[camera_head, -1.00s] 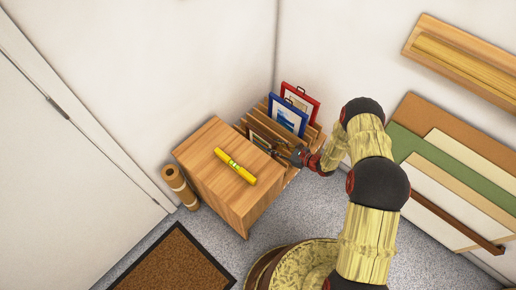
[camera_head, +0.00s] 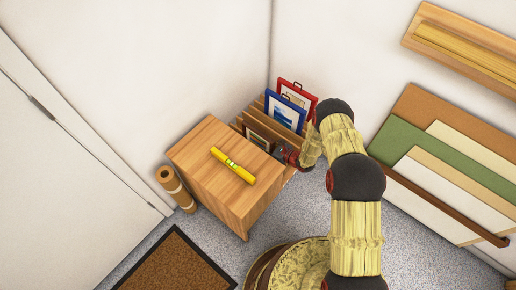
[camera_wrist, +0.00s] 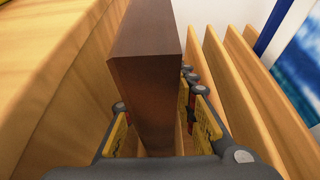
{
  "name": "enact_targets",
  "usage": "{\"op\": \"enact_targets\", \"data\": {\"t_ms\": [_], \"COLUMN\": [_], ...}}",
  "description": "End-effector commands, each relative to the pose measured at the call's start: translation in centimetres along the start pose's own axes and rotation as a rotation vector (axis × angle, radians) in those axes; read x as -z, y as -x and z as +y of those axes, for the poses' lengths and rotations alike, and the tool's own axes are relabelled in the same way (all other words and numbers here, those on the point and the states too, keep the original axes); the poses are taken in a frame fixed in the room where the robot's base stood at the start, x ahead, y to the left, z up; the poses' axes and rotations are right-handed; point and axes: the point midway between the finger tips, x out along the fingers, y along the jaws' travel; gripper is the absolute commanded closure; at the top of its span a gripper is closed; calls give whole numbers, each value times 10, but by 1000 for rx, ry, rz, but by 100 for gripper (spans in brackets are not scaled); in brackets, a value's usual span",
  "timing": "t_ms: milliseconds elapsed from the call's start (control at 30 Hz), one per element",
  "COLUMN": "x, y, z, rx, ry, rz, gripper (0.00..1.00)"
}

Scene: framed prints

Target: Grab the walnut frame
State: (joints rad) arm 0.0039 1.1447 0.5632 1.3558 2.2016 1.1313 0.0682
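The walnut frame (camera_wrist: 146,80) stands on edge in a slot of the wooden rack, its dark brown end large in the wrist view. In the head view the walnut frame (camera_head: 257,137) shows at the front of the rack, partly hidden by my gripper (camera_head: 279,150). In the wrist view my gripper (camera_wrist: 160,122) straddles the frame, one yellow-padded finger on each side. Narrow gaps appear beside the frame, so the fingers look open around it. The fingertips' far ends are partly hidden.
A blue frame (camera_head: 286,111) and a red frame (camera_head: 298,95) stand in slots farther back. Rack dividers (camera_wrist: 240,90) run close to the right finger. A wooden cabinet (camera_head: 215,165) with a yellow level (camera_head: 233,165) stands to the left.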

Motion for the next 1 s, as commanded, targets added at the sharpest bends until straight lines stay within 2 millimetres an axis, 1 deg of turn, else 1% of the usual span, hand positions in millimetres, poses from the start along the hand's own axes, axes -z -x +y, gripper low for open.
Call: {"op": "enact_targets", "data": {"t_ms": [200,667,1000], "x": [-1,-1,0], "y": [-1,0,0], "z": [0,0,0], "rx": [1,0,0], "ry": [0,0,0], "rz": [0,0,0], "gripper": [73,99,100]}}
